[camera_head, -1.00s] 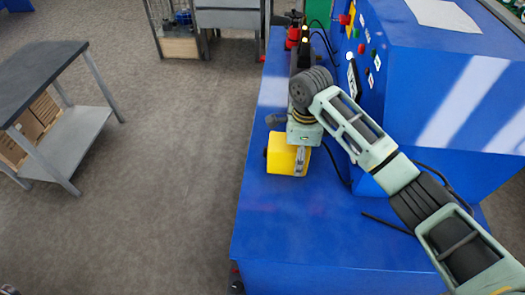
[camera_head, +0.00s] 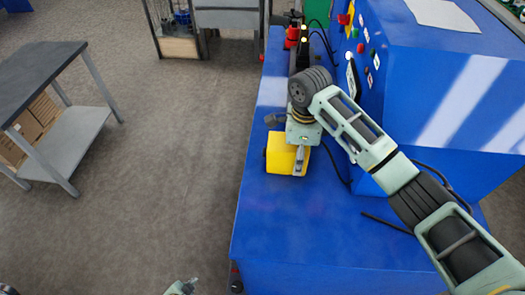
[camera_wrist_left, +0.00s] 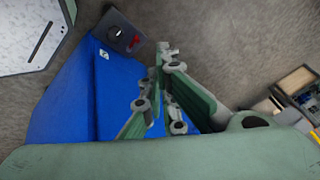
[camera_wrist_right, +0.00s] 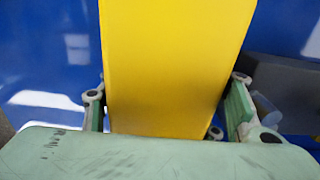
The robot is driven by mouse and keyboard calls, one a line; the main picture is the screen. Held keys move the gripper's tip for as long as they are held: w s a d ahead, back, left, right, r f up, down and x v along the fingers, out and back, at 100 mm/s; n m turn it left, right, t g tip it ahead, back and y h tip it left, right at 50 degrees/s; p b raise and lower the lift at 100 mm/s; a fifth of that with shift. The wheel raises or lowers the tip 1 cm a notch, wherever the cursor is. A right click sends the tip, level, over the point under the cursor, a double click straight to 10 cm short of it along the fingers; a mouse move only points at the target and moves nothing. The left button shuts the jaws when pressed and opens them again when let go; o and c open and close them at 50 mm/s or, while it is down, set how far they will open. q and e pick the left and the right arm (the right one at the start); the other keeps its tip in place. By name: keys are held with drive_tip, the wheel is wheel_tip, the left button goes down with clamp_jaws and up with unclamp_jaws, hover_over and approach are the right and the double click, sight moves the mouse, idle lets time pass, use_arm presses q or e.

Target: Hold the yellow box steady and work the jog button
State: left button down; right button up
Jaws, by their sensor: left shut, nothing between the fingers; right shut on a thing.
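The yellow box (camera_head: 284,157) sits on the blue machine's ledge (camera_head: 300,225) near its left edge. A small dark part shows at the box's left side; I cannot tell whether it is the jog button. My right gripper (camera_head: 300,150) comes down from above and is shut on the box. In the right wrist view, the yellow box (camera_wrist_right: 175,65) fills the space between the fingers (camera_wrist_right: 165,108). My left gripper (camera_head: 182,287) just enters at the bottom edge, over the floor, apart from the box. In the left wrist view its fingers (camera_wrist_left: 166,58) are shut and empty.
A blue cabinet with several buttons (camera_head: 361,48) stands right of the box. Black cables lie on the ledge. A grey-topped table (camera_head: 35,75) stands at the left, with open floor (camera_head: 170,150) between. A dark panel with a red part (camera_wrist_left: 118,35) shows in the left wrist view.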

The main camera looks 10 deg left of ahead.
sight(265, 152)
use_arm(q)
drive_tip(key=w+r+m+t+h, duration=0.3)
drive_tip(key=w+r+m+t, duration=0.6)
drive_tip(key=w+r, duration=1.5)
drive_tip(key=w+d+r+m+h, duration=0.2)
drive_tip(key=d+r+m+h, duration=0.1)
drive_tip(key=r+m, duration=0.3)
drive_tip(key=w+d+r+m+g+h, duration=0.1)
drive_tip(key=w+d+r+m+h, duration=0.1)
drive_tip(key=r+m, duration=0.4)
drive_tip(key=w+d+r+m+g+h, duration=0.1)
drive_tip(key=w+d+r+m+h, duration=0.1)
drive_tip(key=d+r+m+h, duration=0.2)
wheel_tip(265, 152, up, 7)
drive_tip(key=m, duration=0.3)
drive_tip(key=shift+w, duration=0.35)
drive_tip(key=shift+d, duration=0.1)
drive_tip(key=d, duration=0.8)
drive_tip(key=shift+d, duration=0.35)
drive_tip(key=shift+d, duration=0.45)
